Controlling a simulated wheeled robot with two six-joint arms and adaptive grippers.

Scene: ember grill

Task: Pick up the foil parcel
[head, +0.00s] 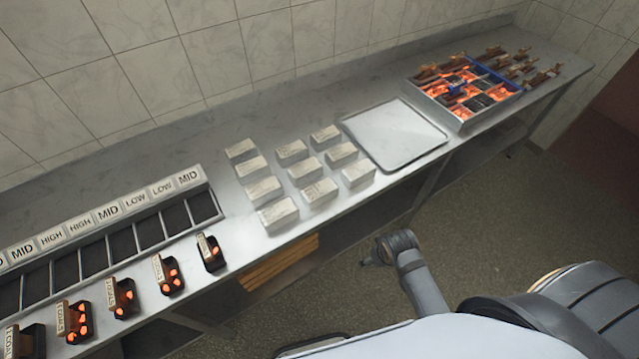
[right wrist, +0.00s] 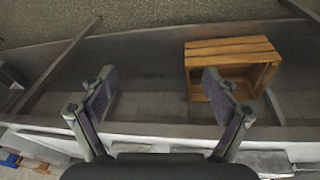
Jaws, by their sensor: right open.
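Several silver-white foil parcels stand in rows on the steel counter, left of the tray in the head view; one near the front is a foil parcel (head: 278,215). The one nearest the tray is another parcel (head: 357,174). Which parcel the task means I cannot tell. A pale parcel-like block (right wrist: 265,160) shows at the bottom of the right wrist view. My right gripper (right wrist: 160,95) is open and empty, pointing toward the space under the counter. In the head view, my right gripper (head: 372,260) is small, in front of the counter and apart from the parcels. My left gripper is not in view.
The steel counter (head: 225,130) runs along the tiled wall. An empty tray (head: 395,135) lies right of the parcels, then a grill (head: 462,115) with glowing coals and skewers. Labelled bins (head: 110,215) and coal holders (head: 122,297) stand left. A wooden crate (right wrist: 215,50) sits beneath.

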